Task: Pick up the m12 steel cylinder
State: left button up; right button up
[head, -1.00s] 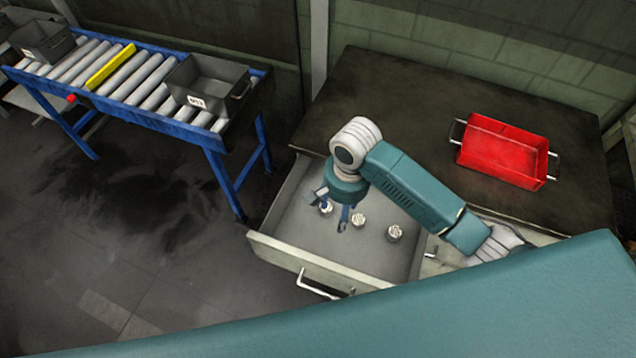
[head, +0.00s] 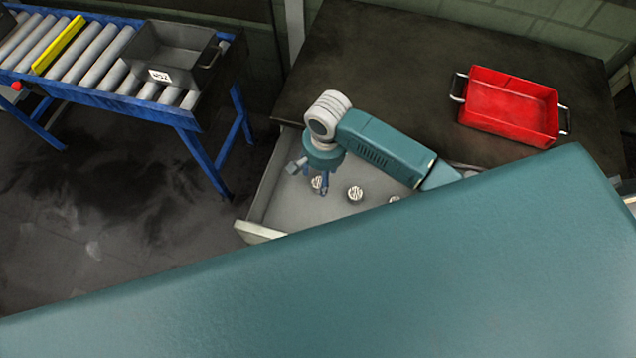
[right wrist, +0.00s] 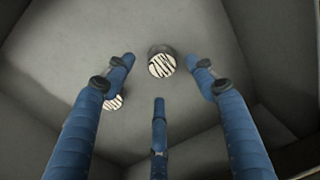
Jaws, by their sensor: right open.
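Several short steel cylinders with striped pale tops stand in an open drawer (head: 283,205). In the head view I see a left one (head: 316,182), a middle one (head: 355,193) and a right one (head: 394,198), partly covered. I cannot tell which is the m12. My right gripper (head: 323,190) points down into the drawer at the left cylinder. In the right wrist view its three blue fingers (right wrist: 160,85) are spread and empty. One cylinder (right wrist: 162,65) stands just beyond the fingertips, and another (right wrist: 113,102) is partly behind the left finger. My left gripper is not in view.
A red bin (head: 509,107) sits on the dark worktop (head: 400,60) above the drawer. A roller conveyor (head: 90,95) with a grey bin (head: 170,60) stands at the left. The drawer walls surround the gripper. My large teal arm link hides the drawer's front.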

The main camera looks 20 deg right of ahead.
aim_at(318, 182)
jog(key=f, duration=0.5)
jog(key=shift+w+a, duration=0.2)
jog(key=shift+a, duration=0.1)
jog(key=shift+r, duration=0.1)
grip_shut()
